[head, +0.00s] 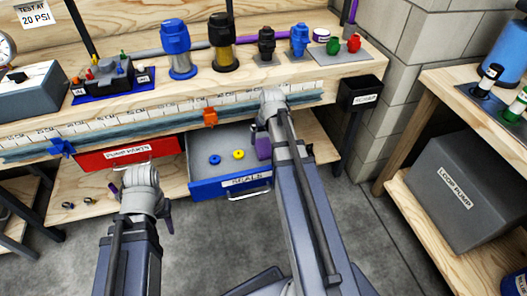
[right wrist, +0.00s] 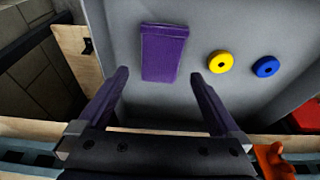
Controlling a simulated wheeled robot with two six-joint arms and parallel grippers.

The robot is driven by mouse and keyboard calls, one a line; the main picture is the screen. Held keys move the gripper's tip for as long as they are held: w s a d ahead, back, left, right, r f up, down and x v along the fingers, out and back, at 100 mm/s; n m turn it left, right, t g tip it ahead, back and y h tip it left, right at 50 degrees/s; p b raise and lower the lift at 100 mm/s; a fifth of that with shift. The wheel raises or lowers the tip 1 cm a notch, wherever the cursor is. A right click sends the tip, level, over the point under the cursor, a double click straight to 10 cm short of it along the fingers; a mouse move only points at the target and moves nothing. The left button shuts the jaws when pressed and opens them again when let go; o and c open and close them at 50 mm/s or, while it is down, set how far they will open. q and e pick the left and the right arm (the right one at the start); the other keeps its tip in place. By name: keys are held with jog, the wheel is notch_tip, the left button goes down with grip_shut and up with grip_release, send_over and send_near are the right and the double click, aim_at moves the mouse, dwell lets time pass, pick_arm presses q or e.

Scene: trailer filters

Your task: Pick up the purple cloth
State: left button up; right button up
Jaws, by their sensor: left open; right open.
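The purple cloth (right wrist: 163,52) lies flat on the grey floor of the open drawer (right wrist: 215,25) in the right wrist view. My right gripper (right wrist: 158,76) is open and empty, its two dark purple fingers spread on either side of the cloth's near end. In the head view my right gripper (head: 263,148) is over the right part of the drawer; a purple patch there may be a finger or the cloth, I cannot tell. My left gripper (head: 142,203) is open and empty, left of the drawer and below the red drawer front.
A yellow ring (right wrist: 220,62) and a blue ring (right wrist: 265,66) lie in the drawer beside the cloth. The red drawer (head: 128,153) is to its left. The bench edge with an orange clamp (head: 210,117) runs above. A black box (head: 361,93) hangs at the right.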

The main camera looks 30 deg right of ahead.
aim_at(264, 147)
jog(key=b+x, duration=0.5)
jog(key=shift+s+a+f, duration=0.1)
jog(key=shift+s+a, duration=0.05)
jog(key=shift+f+b, duration=0.25)
jog(key=shift+b, duration=0.05)
dwell(0.5)
jog(key=c, duration=1.2)
jog(key=shift+o, duration=0.2)
jog(key=shift+r, duration=0.2)
notch_tip(264, 147, up, 10)
jog(key=p, duration=1)
jog(key=shift+p, duration=0.3)
